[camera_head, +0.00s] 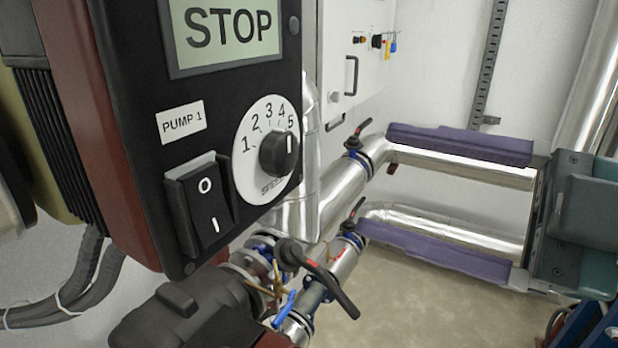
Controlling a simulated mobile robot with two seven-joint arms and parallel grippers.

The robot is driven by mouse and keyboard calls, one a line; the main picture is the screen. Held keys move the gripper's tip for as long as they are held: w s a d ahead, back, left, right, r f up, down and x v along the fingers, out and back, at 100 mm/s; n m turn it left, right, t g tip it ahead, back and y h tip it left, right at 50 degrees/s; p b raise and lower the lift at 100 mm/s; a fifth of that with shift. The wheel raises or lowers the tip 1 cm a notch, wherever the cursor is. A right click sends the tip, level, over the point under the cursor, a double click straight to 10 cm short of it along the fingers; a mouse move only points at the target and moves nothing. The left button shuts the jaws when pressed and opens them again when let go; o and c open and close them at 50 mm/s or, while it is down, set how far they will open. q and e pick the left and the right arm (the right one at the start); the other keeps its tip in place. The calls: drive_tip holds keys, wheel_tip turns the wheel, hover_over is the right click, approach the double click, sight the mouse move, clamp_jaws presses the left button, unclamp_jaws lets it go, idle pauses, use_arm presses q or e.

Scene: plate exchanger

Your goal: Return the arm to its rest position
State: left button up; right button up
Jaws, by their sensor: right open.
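My right gripper (376,180) comes in from the right edge, with its dark grey and teal body at the right and two long purple fingers pointing left. The fingers are wide apart, one above the other, and nothing is held between them. Silver pipes show near the fingers; I cannot tell whether they touch. The PUMP 1 control box (150,80) fills the left foreground, apart from the gripper. Its display (225,30) reads STOP. It has a black knob (279,154) on a white dial and a black rocker switch (205,205). My left gripper is out of view.
Silver pipes (325,195) with several valve handles run behind and below the box. A black-handled valve lever (330,285) stands out at the bottom centre. A white cabinet (340,70) and a slotted metal rail (487,65) are at the back. Bare floor (410,305) shows below the gripper.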

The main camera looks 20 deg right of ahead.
drive_tip(key=shift+s+d, duration=0.35)
drive_tip(key=shift+s, duration=0.1)
drive_tip(key=shift+w, duration=0.1)
